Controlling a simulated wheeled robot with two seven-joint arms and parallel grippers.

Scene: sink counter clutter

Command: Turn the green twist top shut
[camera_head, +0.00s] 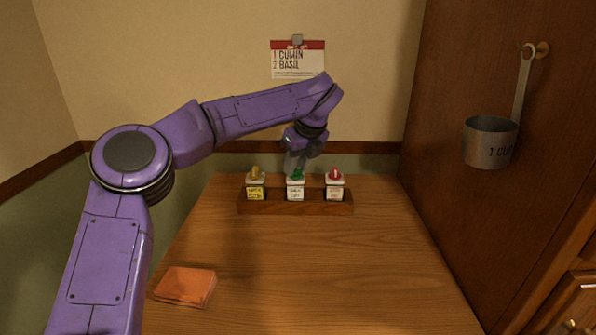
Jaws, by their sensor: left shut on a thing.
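The green twist top (297,174) sits on the middle jar (295,190) in a wooden rack (275,207) near the back of the counter. My left gripper (296,170) comes down from above and is shut on the green twist top. The fingers partly cover the top, so how far it is turned cannot be told. My right gripper does not show.
A metal measuring cup (489,142) hangs on the right cabinet. The counter's front middle is clear.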

